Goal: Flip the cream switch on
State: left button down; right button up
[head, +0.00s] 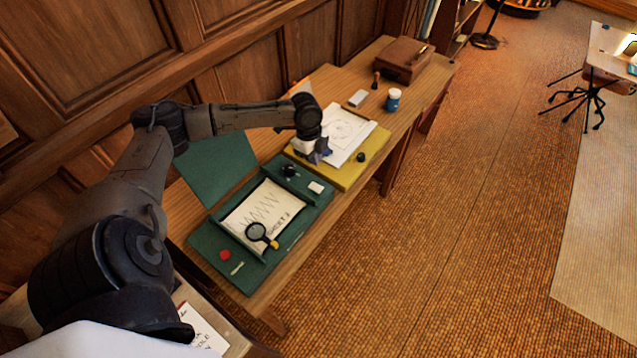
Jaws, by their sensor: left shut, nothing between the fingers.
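A green drafting board (213,245) lies on the long wooden desk. A small off-white block (316,187) sits near its right corner, and a small pale cream bar (237,269) lies near its front left corner. Both are too small to tell which is the cream switch, or its position. My left gripper (320,156) is shut and empty. It appears over the near left part of the yellow board (342,179), beyond the off-white block and apart from it in the picture. My right gripper is out of view.
The green board also carries a red button (225,255), a black knob (289,171) and a magnifier (257,232) over a paper sheet. The yellow board holds a drawing (345,132) and a black knob (361,157). A blue jar (393,99) and brown case (402,60) stand farther back.

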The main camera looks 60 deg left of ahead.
aim_at(320, 192)
pick_arm(q)
jog(key=f, duration=0.4)
jog(key=d+f, duration=0.1)
jog(key=f, duration=0.8)
jog(key=shift+w+d+f, duration=0.35)
jog(key=shift+w+f, duration=0.05)
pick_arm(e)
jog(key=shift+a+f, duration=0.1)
